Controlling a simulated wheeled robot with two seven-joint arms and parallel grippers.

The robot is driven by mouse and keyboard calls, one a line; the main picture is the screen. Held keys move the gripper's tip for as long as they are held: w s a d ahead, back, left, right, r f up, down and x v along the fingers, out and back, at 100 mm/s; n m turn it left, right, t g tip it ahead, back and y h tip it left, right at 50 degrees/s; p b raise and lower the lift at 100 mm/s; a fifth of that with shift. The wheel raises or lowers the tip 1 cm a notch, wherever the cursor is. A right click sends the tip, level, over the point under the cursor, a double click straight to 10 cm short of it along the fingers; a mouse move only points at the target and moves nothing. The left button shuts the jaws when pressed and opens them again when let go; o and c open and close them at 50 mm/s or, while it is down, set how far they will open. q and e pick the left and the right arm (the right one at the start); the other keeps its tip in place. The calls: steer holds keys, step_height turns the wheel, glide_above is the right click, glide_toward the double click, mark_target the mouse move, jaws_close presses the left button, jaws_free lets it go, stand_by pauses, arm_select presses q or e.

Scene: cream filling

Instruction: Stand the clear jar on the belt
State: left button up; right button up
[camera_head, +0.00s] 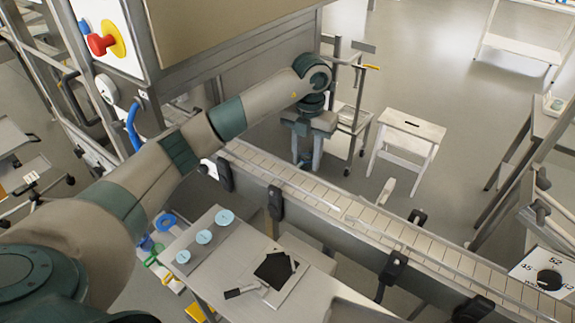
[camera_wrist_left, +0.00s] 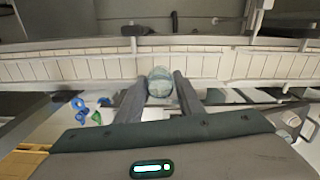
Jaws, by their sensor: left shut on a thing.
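My left gripper (camera_head: 306,150) hangs pointing down over the far side of the conveyor belt (camera_head: 365,214) in the head view. In the left wrist view the clear jar (camera_wrist_left: 160,80) is a pale greenish, see-through round shape between the two dark fingers (camera_wrist_left: 160,92), which are shut on it. The slatted belt (camera_wrist_left: 85,68) runs across behind the jar there. In the head view I cannot make out the jar between the fingers. Whether its base touches the belt cannot be told. My right gripper is in neither view.
A side table (camera_head: 205,275) in front of the belt holds several pale blue discs (camera_head: 204,237) and a black square (camera_head: 272,268). Rails and dark brackets (camera_head: 275,203) line the belt. A white stool (camera_head: 410,128) stands behind. A machine cabinet (camera_head: 230,60) stands at upper left.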

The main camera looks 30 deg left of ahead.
arm_select(q)
steer(key=p, duration=0.2)
glide_above(287, 168)
steer(key=s+d, duration=0.2)
steer(key=s, duration=0.1)
steer(key=f, duration=0.3)
steer(key=shift+w, duration=0.2)
steer(key=shift+a+f, duration=0.25)
steer(key=shift+f, duration=0.05)
step_height(287, 168, down, 3)
steer(key=shift+r+p, duration=0.1)
steer(key=shift+p, duration=1.1)
steer(key=shift+f, duration=0.6)
steer(key=shift+f+b, duration=0.3)
steer(key=shift+f, duration=0.1)
